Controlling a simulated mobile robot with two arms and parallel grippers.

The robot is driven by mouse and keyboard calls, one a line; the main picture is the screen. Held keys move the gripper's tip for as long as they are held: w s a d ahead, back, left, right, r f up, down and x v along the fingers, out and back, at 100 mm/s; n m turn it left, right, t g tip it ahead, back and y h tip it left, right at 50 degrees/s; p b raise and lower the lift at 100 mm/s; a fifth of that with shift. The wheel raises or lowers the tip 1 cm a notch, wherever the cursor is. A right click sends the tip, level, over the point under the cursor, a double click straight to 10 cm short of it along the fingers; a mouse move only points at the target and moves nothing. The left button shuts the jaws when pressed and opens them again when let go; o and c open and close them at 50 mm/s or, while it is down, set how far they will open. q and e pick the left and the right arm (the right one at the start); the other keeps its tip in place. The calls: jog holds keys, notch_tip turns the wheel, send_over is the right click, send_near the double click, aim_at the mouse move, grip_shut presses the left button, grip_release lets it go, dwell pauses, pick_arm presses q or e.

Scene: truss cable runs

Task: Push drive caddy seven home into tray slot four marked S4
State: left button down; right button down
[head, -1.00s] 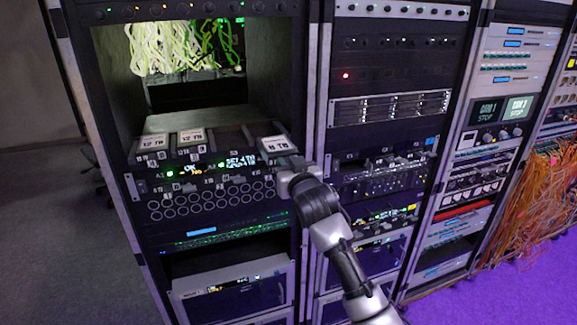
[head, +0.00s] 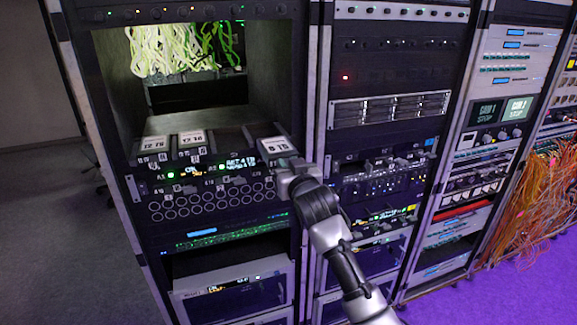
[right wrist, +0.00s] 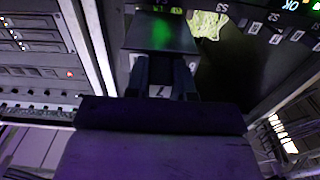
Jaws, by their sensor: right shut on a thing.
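Drive caddy seven (head: 275,144) is a dark block with a white 8 TB label at the right end of the tray (head: 225,118). Its front sits nearer to me than the other two caddies' fronts, so it sticks out part way. My right gripper (head: 287,164) is shut on its front end. In the right wrist view the caddy (right wrist: 160,38) lies beyond the fingers (right wrist: 162,78), and a 7 shows between them. The slot mark behind it is too small to read surely; S3 and S2 show beside it. My left gripper is out of view.
Two caddies with white 12 TB labels (head: 157,142) (head: 192,137) sit in the left slots. The slot between them and caddy seven is empty. A lit display strip (head: 185,172) runs below the tray. Green cables (head: 180,48) hang above; a rack post stands at right.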

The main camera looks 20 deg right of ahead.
jog(key=shift+w, duration=0.15)
jog(key=shift+w+b, duration=0.45)
jog(key=shift+w, duration=0.7)
jog(key=shift+w, duration=0.2)
jog(key=shift+w, duration=0.15)
jog(key=shift+w+a+b, duration=0.1)
jog(key=shift+w+b, duration=0.3)
jog(key=shift+w, duration=0.75)
jog(key=shift+w, duration=0.2)
dwell(0.5)
